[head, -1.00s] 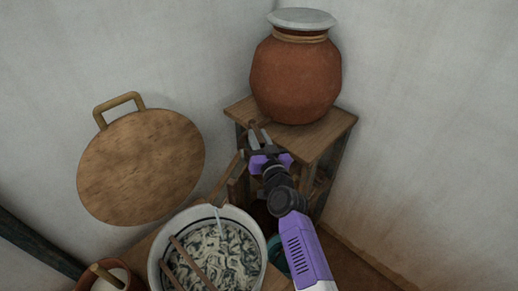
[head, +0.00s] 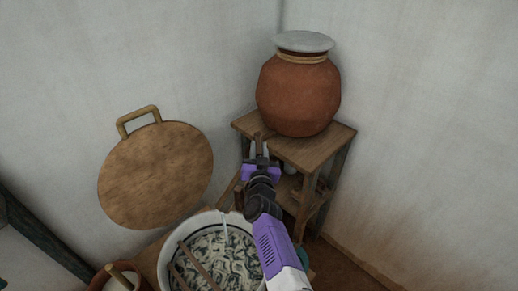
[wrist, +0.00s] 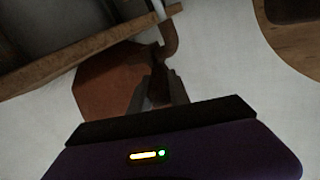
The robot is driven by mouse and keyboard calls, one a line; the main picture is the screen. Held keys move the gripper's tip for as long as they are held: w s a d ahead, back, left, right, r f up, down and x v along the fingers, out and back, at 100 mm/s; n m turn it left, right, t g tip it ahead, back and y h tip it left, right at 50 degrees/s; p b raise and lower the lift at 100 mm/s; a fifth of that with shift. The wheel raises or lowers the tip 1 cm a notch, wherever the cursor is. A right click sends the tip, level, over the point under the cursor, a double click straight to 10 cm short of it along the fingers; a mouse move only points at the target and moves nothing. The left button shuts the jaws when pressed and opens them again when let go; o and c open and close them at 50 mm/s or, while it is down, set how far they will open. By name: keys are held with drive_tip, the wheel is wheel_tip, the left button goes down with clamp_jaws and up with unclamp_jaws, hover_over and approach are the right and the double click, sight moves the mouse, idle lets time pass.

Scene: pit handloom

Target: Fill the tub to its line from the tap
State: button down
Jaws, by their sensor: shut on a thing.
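The white tub (head: 168,248) with a dark line inside its rim stands at the bottom of the head view. Pale swirled material and two sticks show in it. A thin pale streak (head: 226,224), like running water, drops into its back edge. I cannot tell how the level stands against the line. My gripper (head: 261,140) is in front of the clay pot's stand, shut on a brown hooked piece, apparently the tap's handle (wrist: 169,38). The fingers also show in the wrist view. My arm hides most of the tap's spout.
A big clay pot (head: 298,95) with a pale lid (head: 304,41) stands on a wooden stand (head: 318,148). A round wooden board (head: 155,175) with a handle leans on the left wall. A small brown pot (head: 140,275) is at bottom left. Walls close the corner.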

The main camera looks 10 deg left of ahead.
drive_tip(key=c, duration=1.2)
unclamp_jaws()
drive_tip(key=shift+c, duration=0.2)
drive_tip(key=s+d+p, duration=0.1)
drive_tip(key=s+p, duration=0.3)
drive_tip(key=s, duration=0.3)
drive_tip(key=shift+s+d, duration=0.15)
drive_tip(key=shift+s, duration=0.25)
